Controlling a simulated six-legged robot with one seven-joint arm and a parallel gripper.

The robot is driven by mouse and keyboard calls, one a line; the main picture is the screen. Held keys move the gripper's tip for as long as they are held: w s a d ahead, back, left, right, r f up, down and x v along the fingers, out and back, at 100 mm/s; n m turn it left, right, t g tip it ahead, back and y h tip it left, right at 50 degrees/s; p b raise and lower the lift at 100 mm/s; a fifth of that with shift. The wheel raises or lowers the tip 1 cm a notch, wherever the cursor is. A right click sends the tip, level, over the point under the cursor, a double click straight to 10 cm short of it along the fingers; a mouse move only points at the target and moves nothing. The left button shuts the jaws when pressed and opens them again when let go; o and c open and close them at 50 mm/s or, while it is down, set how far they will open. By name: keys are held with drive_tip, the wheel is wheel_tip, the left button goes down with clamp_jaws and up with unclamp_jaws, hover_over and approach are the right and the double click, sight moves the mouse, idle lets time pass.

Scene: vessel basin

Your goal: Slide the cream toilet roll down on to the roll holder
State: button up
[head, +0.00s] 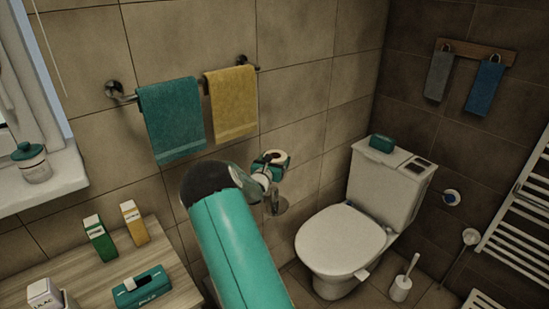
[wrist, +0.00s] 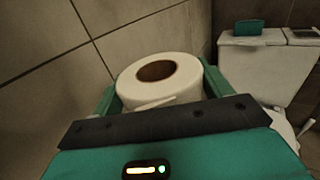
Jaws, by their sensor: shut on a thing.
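The cream toilet roll (wrist: 180,88) is upright between the two green fingers of my gripper (wrist: 160,88) in the wrist view, with its brown core hole facing up. My gripper is shut on it. In the head view the roll (head: 281,156) shows small at the end of my arm, with my gripper (head: 270,165) around it. Below it in the head view is a round metal piece on the wall (head: 279,205), seemingly part of the roll holder. The rest of the holder is hidden, and I cannot tell whether the roll touches it.
A white toilet (head: 345,240) stands to the right, with a teal box (head: 382,143) on its cistern. A rail on the wall holds a teal towel (head: 171,118) and a yellow towel (head: 231,103). A wooden counter (head: 100,275) with several boxes is at lower left.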

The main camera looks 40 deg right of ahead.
sight(274, 189)
wheel_tip(274, 189, down, 5)
drive_tip(key=shift+w+r, duration=0.1)
idle(0.5)
drive_tip(key=shift+a+f, duration=0.1)
drive_tip(key=shift+f, duration=0.1)
idle(1.1)
drive_tip(key=shift+f, duration=0.5)
drive_tip(key=shift+f, duration=0.1)
drive_tip(key=shift+f, duration=3.5)
